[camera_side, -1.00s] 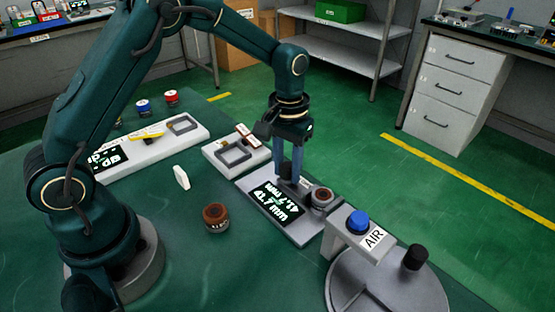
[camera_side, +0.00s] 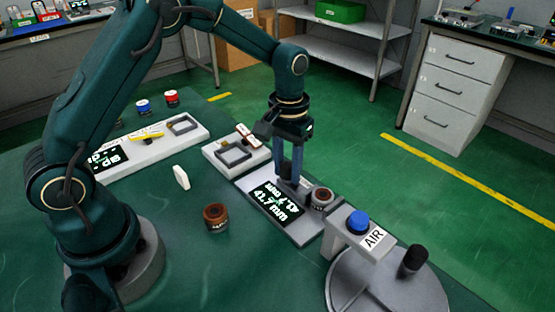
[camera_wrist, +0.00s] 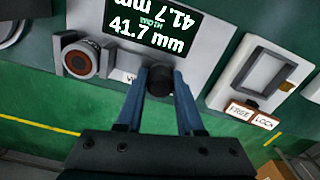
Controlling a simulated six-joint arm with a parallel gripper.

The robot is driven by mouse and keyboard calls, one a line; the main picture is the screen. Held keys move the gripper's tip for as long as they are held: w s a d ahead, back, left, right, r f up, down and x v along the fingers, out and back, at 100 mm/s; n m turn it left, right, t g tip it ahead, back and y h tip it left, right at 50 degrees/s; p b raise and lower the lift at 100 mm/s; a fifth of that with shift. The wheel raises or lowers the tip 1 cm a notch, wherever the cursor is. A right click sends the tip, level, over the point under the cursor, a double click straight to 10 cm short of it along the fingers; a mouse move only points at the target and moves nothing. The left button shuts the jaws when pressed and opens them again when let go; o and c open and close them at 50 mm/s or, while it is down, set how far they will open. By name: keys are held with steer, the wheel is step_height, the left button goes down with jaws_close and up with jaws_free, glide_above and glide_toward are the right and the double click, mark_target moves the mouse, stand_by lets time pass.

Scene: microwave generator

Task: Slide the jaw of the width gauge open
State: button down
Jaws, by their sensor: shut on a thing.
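The width gauge (camera_side: 304,231) is a grey plate with a black display (camera_side: 276,201) reading 41.7 mm. In the wrist view the gauge (camera_wrist: 207,40) lies at the top, its display (camera_wrist: 152,25) also reading 41.7 mm. My gripper (camera_side: 290,180) points down at the gauge's far side. In the wrist view my gripper (camera_wrist: 160,82) is shut on a dark round knob (camera_wrist: 160,79), which I take to be the jaw's handle. A brown-topped round part (camera_side: 322,196) sits beside the fingers on the gauge; it also shows in the wrist view (camera_wrist: 78,62).
A fixture with a square frame (camera_side: 236,152) and FREE and LOCK labels stands left of the gauge. A blue-button AIR post (camera_side: 358,222) stands close on its right. A loose brown-topped part (camera_side: 216,217) and a white piece (camera_side: 181,177) stand on the green table.

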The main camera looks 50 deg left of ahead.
steer(key=shift+a, duration=1.1)
steer(key=c, duration=0.5)
jaws_free()
steer(key=shift+c, duration=0.2)
steer(key=shift+r, duration=2.55)
steer(key=shift+r, duration=0.1)
